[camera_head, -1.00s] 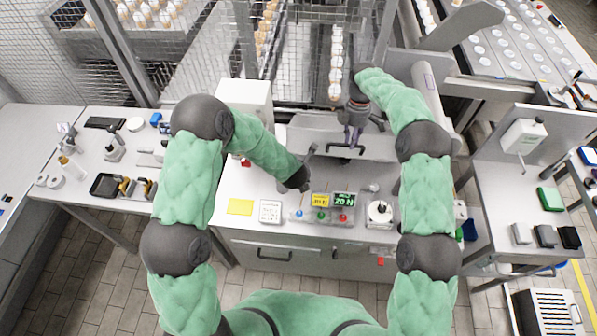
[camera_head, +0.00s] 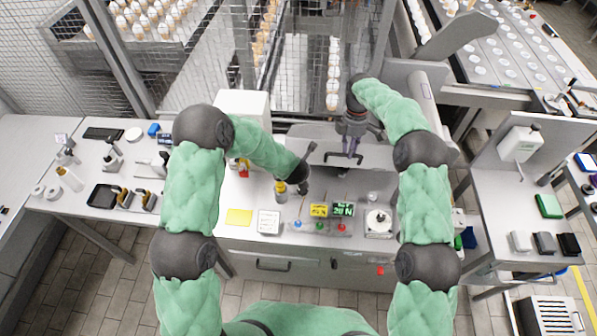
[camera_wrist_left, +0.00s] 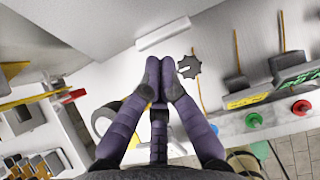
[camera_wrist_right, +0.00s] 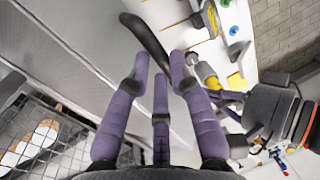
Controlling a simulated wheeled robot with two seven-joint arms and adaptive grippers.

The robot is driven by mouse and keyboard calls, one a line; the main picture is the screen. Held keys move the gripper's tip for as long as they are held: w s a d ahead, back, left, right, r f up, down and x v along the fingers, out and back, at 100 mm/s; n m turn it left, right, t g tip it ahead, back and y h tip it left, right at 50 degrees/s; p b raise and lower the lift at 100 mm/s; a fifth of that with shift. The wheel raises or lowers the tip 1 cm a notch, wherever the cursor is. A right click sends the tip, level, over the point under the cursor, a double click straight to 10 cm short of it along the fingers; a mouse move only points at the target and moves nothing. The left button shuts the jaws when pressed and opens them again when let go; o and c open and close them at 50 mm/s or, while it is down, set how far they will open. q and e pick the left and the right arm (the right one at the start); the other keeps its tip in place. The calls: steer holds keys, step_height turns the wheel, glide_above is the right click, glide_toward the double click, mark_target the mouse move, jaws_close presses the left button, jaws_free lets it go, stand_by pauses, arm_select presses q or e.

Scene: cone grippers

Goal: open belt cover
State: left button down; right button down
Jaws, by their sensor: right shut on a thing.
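The belt cover (camera_head: 378,156) is a light grey panel at the back of the middle bench, and it looks closed. Its dark bar handle (camera_head: 330,156) sits near the panel's front edge. The handle also shows in the right wrist view (camera_wrist_right: 143,34), running between the fingertips.
On the bench front are a yellow note (camera_head: 239,217), a white device (camera_head: 269,221), a button panel with a green display (camera_head: 342,209) and a white round-topped device (camera_head: 378,221). A white box (camera_head: 243,103) stands behind. Wire fencing (camera_head: 200,70) and posts rise beyond.

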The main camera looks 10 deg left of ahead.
steer(key=shift+w+d, duration=0.1)
steer(key=shift+w, duration=0.15)
arm_select(q)
steer(key=shift+w+r, duration=0.25)
steer(key=shift+r, duration=0.6)
